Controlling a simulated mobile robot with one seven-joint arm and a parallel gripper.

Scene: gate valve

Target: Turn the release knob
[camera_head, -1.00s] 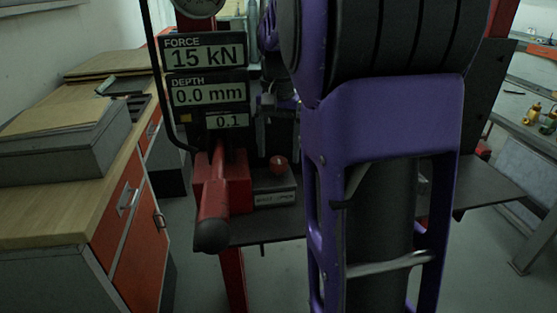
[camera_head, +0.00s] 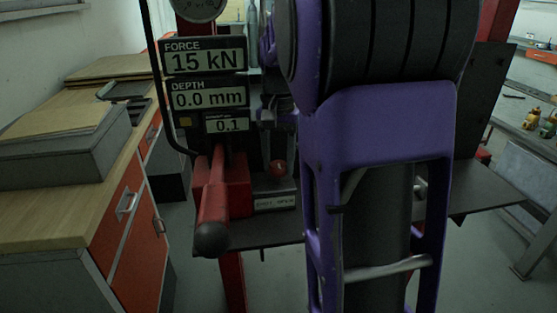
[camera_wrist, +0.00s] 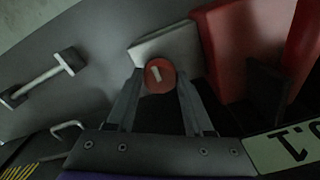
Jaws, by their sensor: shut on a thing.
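The release knob is a small round red knob with a pale mark on its face. It shows in the wrist view (camera_wrist: 154,82) between the fingertips, and in the head view (camera_head: 278,168) above a pale label plate (camera_head: 275,203). My gripper (camera_wrist: 160,80) has one grey finger on each side of the knob and is shut on it. In the head view my purple arm hides much of the area right of the knob, and the gripper shows only in part.
A red lever with a black ball end (camera_head: 212,238) sticks out left of the knob. Above it, displays (camera_head: 207,60) read 15 kN, 0.0 mm and 0.1. A wooden-topped workbench (camera_head: 60,215) stands at the left. A silver handle (camera_wrist: 45,82) shows in the wrist view.

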